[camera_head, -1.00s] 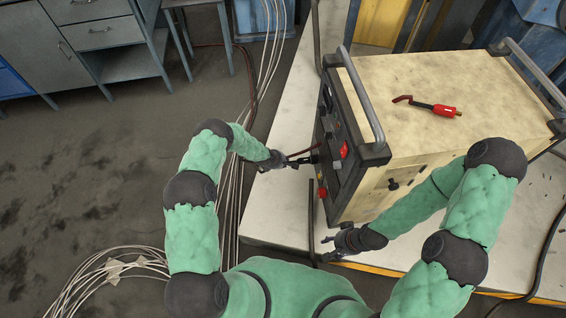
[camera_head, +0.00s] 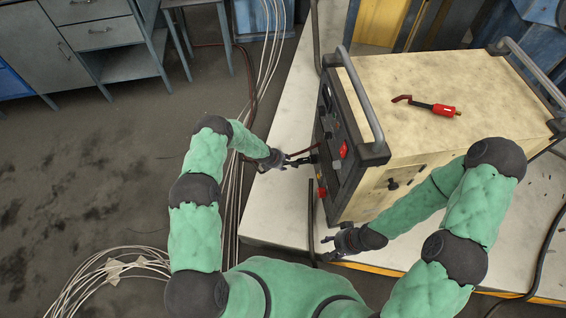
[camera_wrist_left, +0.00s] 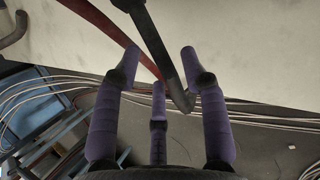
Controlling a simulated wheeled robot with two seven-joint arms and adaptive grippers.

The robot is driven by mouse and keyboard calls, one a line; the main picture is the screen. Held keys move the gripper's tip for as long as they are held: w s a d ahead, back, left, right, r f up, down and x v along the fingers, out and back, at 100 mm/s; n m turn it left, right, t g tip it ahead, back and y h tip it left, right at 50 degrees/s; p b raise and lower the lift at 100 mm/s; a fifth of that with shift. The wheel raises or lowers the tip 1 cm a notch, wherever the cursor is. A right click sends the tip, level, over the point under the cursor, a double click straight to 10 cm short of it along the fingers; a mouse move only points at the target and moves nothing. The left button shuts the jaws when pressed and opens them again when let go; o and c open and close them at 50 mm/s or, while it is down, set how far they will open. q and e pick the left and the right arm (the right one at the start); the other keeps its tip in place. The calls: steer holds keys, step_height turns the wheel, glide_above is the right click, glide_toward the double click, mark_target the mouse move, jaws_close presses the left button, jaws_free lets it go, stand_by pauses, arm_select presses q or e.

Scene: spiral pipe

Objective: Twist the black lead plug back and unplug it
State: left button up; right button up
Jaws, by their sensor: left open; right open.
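The black lead plug (camera_head: 309,160) is at the front panel of the beige-and-black machine (camera_head: 450,75). My left gripper (camera_head: 288,162) is just left of the panel, beside the plug. In the left wrist view, the black lead (camera_wrist_left: 160,50) runs down between the spread purple fingers of my left gripper (camera_wrist_left: 160,70). The fingers are open; contact is not clear. A red lead (camera_wrist_left: 105,25) passes behind, left of the black one. My right gripper (camera_head: 332,246) is open and empty, low by the table edge in front of the machine. The plug's socket is hidden in the wrist view.
A red-and-black torch (camera_head: 435,107) lies on top of the machine. A grey handle (camera_head: 360,95) stands along its front top edge. The white table (camera_head: 275,205) is mostly clear left of the machine. A black cable (camera_head: 311,220) hangs near my right gripper. White cables (camera_head: 110,270) lie on the floor.

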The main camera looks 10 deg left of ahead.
arm_select(q)
steer(key=shift+w+t+p, duration=0.1)
steer(key=shift+t+p, duration=0.2)
steer(key=shift+p, duration=0.8)
steer(key=shift+r+t+p, duration=0.1)
steer(key=shift+t+p, duration=0.2)
steer(key=shift+p, duration=1.3)
steer(key=shift+s+t+y+p, duration=0.2)
steer(key=shift+t+y+p, duration=0.15)
steer(key=shift+p, duration=0.35)
steer(key=shift+s+f+m+t, duration=0.1)
steer(key=shift+f+m+t, duration=0.1)
steer(key=shift+m+t, duration=0.1)
steer(key=shift+t, duration=0.35)
steer(key=shift+f+t+y+b, duration=0.1)
steer(key=shift+t+y+b, duration=0.25)
steer(key=shift+t, duration=0.35)
steer(key=shift+m+t+y+b, duration=0.3)
steer(key=shift+m+t+b, duration=0.2)
steer(key=shift+t+b, duration=0.4)
steer(key=shift+s, duration=0.1)
jaws_close()
